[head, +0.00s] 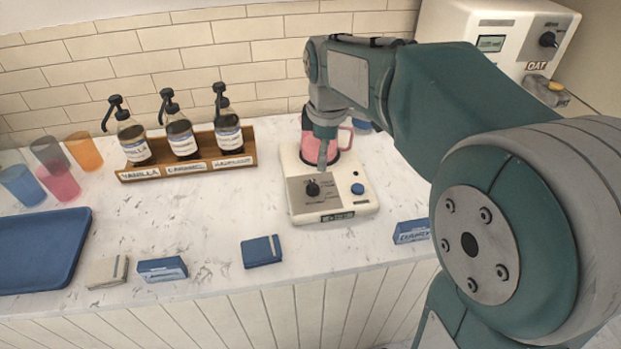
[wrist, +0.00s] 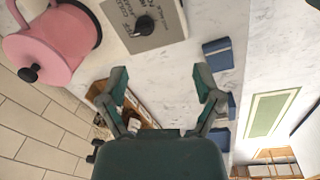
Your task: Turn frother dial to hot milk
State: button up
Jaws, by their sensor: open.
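The frother (head: 300,210) is a cream base on the counter with a black dial (head: 313,188) on a grey panel, a blue button (head: 357,188) and a small display at its front. A pink pitcher (head: 345,139) stands on its back part, partly hidden by my arm. In the wrist view the dial (wrist: 144,25) is near the top, beyond my fingertips, with the pink pitcher (wrist: 40,48) at the left. My gripper (wrist: 162,82) is open and empty, apart from the dial. In the head view my gripper (head: 325,150) hangs above the frother, behind the dial in the picture.
A wooden rack (head: 190,165) with syrup bottles stands left of the frother. Coloured cups (head: 60,182) and a blue tray (head: 40,250) are at far left. Small packets, one blue (head: 262,251), lie along the front edge. An oat dispenser (head: 500,25) stands at back right.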

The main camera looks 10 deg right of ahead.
aim_at(312, 183)
jog(key=w+f+n, duration=0.1)
jog(key=f, duration=0.3)
jog(key=w+f+n, duration=0.1)
jog(key=w+f, duration=0.1)
jog(key=f, duration=0.3)
jog(key=w+a+f+n+g, duration=0.1)
jog(key=w+f, duration=0.1)
jog(key=f, duration=0.3)
jog(key=shift+a+n, duration=0.1)
jog(key=shift+n, duration=0.2)
jog(key=c, duration=1.1)
